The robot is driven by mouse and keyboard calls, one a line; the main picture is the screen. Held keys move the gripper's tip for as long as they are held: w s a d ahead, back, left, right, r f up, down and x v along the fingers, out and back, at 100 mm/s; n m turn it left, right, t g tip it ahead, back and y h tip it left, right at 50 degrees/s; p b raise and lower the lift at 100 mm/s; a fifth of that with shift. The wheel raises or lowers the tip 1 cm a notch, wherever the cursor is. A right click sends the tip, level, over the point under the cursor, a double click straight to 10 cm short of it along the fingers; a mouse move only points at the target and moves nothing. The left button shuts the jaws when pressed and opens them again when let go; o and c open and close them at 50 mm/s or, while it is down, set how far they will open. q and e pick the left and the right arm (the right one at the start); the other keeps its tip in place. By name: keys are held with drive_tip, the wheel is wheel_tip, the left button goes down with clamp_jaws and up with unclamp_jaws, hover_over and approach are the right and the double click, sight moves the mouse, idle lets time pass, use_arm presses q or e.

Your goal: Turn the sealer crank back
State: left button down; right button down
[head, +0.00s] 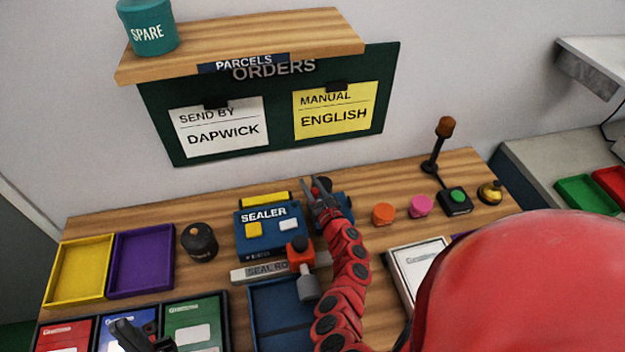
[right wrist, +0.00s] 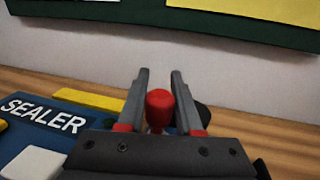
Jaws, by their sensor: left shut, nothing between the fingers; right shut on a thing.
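The blue sealer (head: 268,240) stands on the wooden bench, with a yellow and a white button on top. Its label also shows at the left of the right wrist view (right wrist: 42,115). My right gripper (head: 317,188) is at the sealer's right side. In the right wrist view its fingers are shut on the crank's red knob (right wrist: 159,106), which stands upright between them. The rest of the crank is mostly hidden by my gripper and arm. My left gripper (head: 124,328) is shut and empty at the lower left, over the coloured parcels, away from the sealer.
A seal roller strip (head: 268,271) and an orange-black stamp-like tool (head: 301,258) lie in front of the sealer. A dark canister (head: 199,242) stands to its left. Orange (head: 383,214) and pink (head: 420,206) knobs, a green button (head: 456,198) and a lever (head: 438,145) are to the right.

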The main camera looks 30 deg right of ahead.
drive_tip(key=y, duration=0.1)
drive_tip(key=n, duration=0.1)
drive_tip(key=y, duration=0.1)
drive_tip(key=shift+s+a+r+n+y, duration=0.1)
drive_tip(key=shift+s+a+n+y, duration=0.55)
drive_tip(key=shift+a+n+y, duration=0.2)
drive_tip(key=shift+n+y, duration=0.5)
drive_tip(key=shift+s+a+n+g+y, duration=0.3)
drive_tip(key=shift+n+g+y, duration=0.2)
drive_tip(key=shift+y, duration=0.4)
drive_tip(key=shift+s+a+n+g+y, duration=0.3)
drive_tip(key=shift+n+y, duration=0.25)
drive_tip(key=shift+y, duration=0.4)
drive_tip(key=shift+s+a+n+g+y, duration=0.2)
drive_tip(key=shift+n+g+y, duration=0.3)
drive_tip(key=shift+y, duration=0.4)
drive_tip(key=shift+s, duration=0.1)
drive_tip(key=c, duration=0.6)
unclamp_jaws()
drive_tip(key=b+v, duration=0.3)
drive_tip(key=v, duration=1.4)
drive_tip(key=shift+s+d, duration=0.15)
drive_tip(key=shift+d, duration=0.05)
